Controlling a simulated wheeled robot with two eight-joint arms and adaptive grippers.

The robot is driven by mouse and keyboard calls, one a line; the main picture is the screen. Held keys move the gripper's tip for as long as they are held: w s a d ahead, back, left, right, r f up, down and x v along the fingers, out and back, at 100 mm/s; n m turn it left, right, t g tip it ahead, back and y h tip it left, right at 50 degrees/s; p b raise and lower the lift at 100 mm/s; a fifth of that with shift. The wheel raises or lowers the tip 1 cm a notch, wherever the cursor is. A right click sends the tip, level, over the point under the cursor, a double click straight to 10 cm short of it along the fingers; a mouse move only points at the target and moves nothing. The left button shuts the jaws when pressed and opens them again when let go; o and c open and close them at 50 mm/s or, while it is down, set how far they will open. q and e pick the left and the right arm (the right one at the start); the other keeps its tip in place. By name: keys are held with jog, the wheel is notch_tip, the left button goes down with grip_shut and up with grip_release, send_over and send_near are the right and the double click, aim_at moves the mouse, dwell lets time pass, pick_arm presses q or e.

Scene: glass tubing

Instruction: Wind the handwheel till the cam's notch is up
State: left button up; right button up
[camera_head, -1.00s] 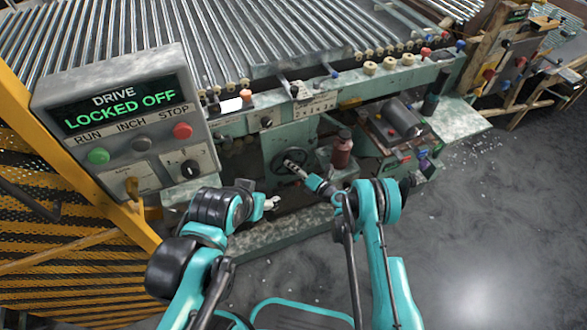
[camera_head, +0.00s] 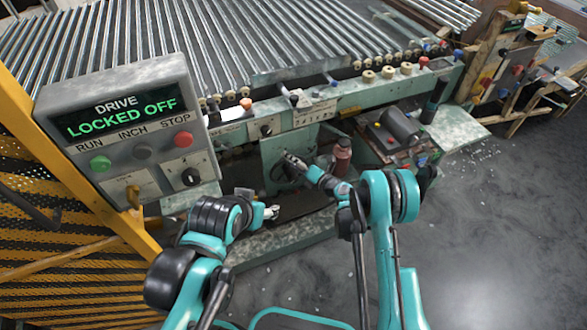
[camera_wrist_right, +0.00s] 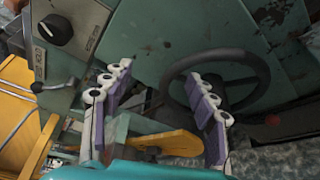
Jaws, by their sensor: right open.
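The dark handwheel (camera_wrist_right: 226,55) is on the green machine side in the right wrist view. It also shows in the head view (camera_head: 276,172), partly hidden by my right gripper (camera_head: 292,161). My right gripper (camera_wrist_right: 160,76) is open and empty, its purple-padded fingers apart. In the wrist view the right finger overlaps the wheel's middle and the left finger is outside the rim; I cannot tell if either touches. A yellow rounded piece (camera_wrist_right: 172,140) shows below the wheel; I cannot tell whether it is the cam, and I make out no notch. My left gripper (camera_head: 271,212) hangs left of the wheel; its jaw state is unclear.
A control box (camera_head: 120,125) reading "DRIVE LOCKED OFF" stands at left, near a yellow mesh guard (camera_head: 60,250). A red-brown bottle (camera_head: 342,157) stands right of the wheel. A selector knob (camera_wrist_right: 55,30) is upper left in the wrist view. The floor at right is open.

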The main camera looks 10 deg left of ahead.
jog(key=shift+w+r, duration=0.1)
jog(key=shift+w, duration=0.05)
jog(key=shift+d+r, duration=0.1)
